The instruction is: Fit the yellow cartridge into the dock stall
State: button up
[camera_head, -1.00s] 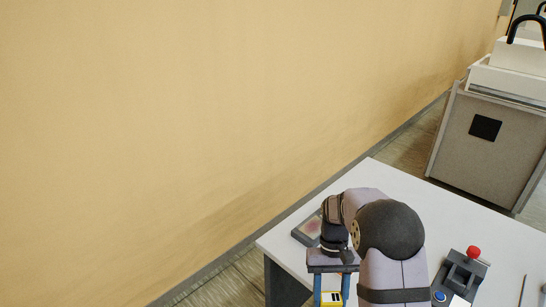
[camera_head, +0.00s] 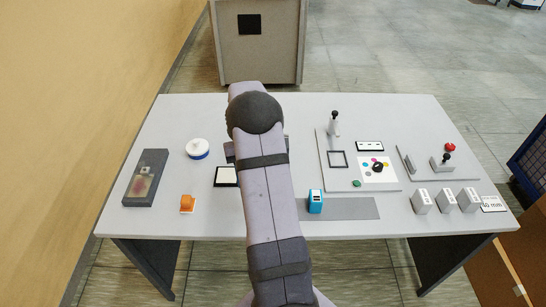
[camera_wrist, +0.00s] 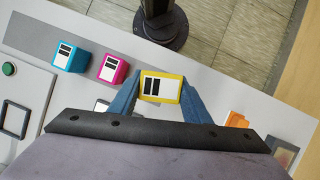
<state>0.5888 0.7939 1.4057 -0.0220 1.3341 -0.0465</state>
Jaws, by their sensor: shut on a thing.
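The yellow cartridge (camera_wrist: 175,90), with a white label and black bars, is between the blue fingers of my gripper (camera_wrist: 160,96) in the wrist view. The gripper is shut on it, and it appears over the table near the front edge; its height is unclear. In the head view my arm hides the gripper and yellow cartridge. A cyan cartridge (camera_head: 316,202) stands on a dark grey strip (camera_head: 350,209); it also shows in the wrist view (camera_wrist: 70,57), beside a magenta cartridge (camera_wrist: 113,69). I cannot identify the dock stall; my arm covers part of the table.
On the white table (camera_head: 290,226), an orange piece (camera_head: 187,203), a round white-and-blue item (camera_head: 198,149) and a dark tray (camera_head: 146,178) are at left. A grey panel with a lever (camera_head: 334,124) and several grey blocks (camera_head: 445,201) are at right. The front left surface is clear.

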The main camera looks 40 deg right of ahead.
jog(key=w+d+r+n+t+h, duration=0.2)
jog(key=d+n, duration=0.7)
jog(key=n, duration=0.5)
jog(key=w+d+r+n+t+h, duration=0.3)
jog(key=w+d+n, duration=0.4)
jog(key=n, duration=0.7)
jog(key=shift+d+r+n+t+h, duration=0.3)
jog(key=shift+d+r+h, duration=0.25)
jog(key=shift+d+h, duration=0.25)
jog(key=shift+f+p, duration=1.5)
jog(key=shift+f, duration=3.5)
jog(key=shift+f, duration=0.15)
jog(key=o, duration=1.2)
